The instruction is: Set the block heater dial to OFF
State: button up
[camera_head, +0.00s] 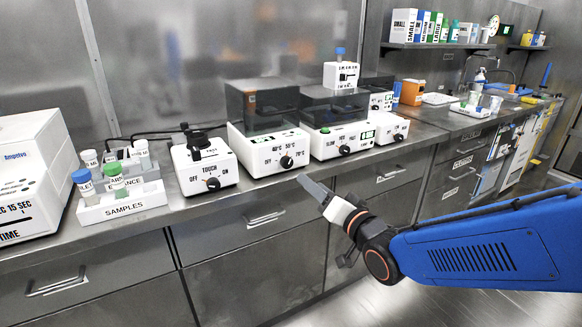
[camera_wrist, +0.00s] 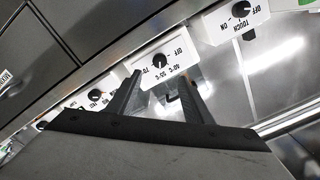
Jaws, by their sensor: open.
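The block heater (camera_head: 262,150) is a white box with a dark clear-sided top, standing on the bench. Its black round dial (camera_head: 287,162) is on the front panel, with OFF, 40, 55 and 70 marks around it. The dial also shows in the wrist view (camera_wrist: 158,63), upside down; its pointer is too small to read surely. My gripper (camera_head: 303,182) is in front of the bench edge, just below and right of the dial in the head view. In the wrist view its fingers (camera_wrist: 160,80) are apart and empty, with the dial between and beyond their tips.
A white device marked TOUCH (camera_head: 204,165) stands left of the heater; another dial device (camera_head: 338,140) stands close on its right. A samples rack (camera_head: 122,202) is farther left. Drawers with handles (camera_head: 265,217) lie below the bench edge.

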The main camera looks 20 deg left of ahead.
aim_at(289, 164)
jog(key=x, duration=1.2)
jog(key=shift+w+a, duration=0.15)
jog(key=shift+w, duration=0.1)
jog(key=c, duration=1.1)
